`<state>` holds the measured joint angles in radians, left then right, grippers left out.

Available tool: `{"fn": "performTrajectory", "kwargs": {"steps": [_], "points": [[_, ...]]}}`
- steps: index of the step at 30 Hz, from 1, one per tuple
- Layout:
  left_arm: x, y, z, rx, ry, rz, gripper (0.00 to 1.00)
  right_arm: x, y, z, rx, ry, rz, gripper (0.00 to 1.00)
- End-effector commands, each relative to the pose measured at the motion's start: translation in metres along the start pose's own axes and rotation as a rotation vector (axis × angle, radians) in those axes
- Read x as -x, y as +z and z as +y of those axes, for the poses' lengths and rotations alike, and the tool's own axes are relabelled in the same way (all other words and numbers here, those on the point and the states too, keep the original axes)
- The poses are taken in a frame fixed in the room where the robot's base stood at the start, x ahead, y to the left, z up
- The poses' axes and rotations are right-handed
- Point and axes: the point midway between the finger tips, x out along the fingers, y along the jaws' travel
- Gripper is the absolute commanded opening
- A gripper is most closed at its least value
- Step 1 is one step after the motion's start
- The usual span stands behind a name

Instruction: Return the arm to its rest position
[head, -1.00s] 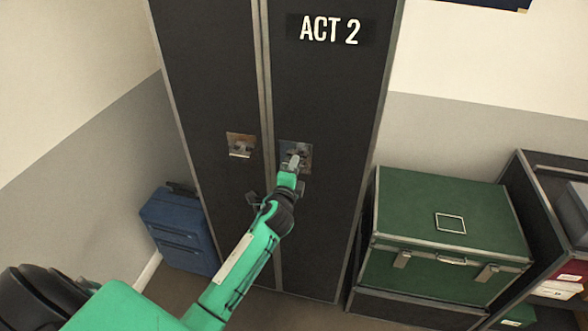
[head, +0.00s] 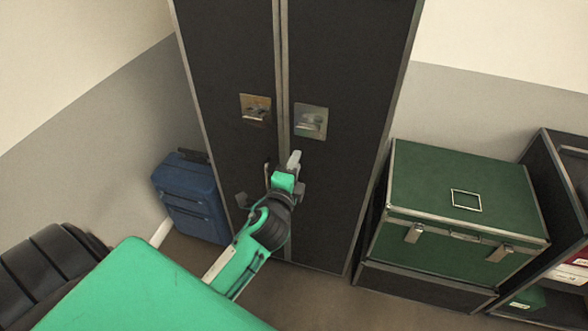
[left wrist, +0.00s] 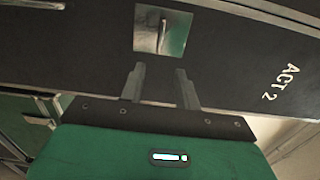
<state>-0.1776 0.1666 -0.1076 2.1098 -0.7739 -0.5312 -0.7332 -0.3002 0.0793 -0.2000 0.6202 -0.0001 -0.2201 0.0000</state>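My left arm, green with black joints, reaches in from the lower left in the head view. Its gripper (head: 294,162) is in front of the tall black wardrobe case (head: 350,60), just below the right-hand latch plate (head: 311,121). In the left wrist view, the two fingers (left wrist: 160,88) stand apart with nothing between them. Beyond their tips is a metal latch plate (left wrist: 162,30) with a handle, apart from the fingers. Both doors of the case look closed. My right gripper is not in view.
A blue suitcase (head: 190,197) stands left of the case. A green trunk (head: 460,190) sits on a black box at the right, beside a black shelf unit (head: 555,180) with items in it. Bare floor (head: 290,295) shows in front of the case.

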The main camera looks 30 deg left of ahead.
Motion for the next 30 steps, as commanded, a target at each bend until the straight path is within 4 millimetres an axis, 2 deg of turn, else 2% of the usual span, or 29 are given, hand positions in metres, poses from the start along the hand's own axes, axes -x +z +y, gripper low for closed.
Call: {"fn": "performTrajectory", "kwargs": {"steps": [17, 20, 23, 26, 30], "points": [[0.003, 0.0, 0.0, 0.001, 0.0, 0.0, 0.33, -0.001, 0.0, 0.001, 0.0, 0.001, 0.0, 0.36], [0.002, -0.001, 0.01, 0.009, 0.019, 0.004, 0.33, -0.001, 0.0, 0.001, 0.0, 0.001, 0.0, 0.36], [-0.001, -0.005, 0.046, 0.045, 0.085, 0.016, 0.33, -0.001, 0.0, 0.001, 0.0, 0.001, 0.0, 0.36], [-0.001, -0.01, 0.11, 0.112, 0.203, 0.028, 0.33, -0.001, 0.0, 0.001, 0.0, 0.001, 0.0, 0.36], [0.015, -0.016, 0.217, 0.239, 0.401, 0.023, 0.33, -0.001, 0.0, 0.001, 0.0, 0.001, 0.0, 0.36]]}}
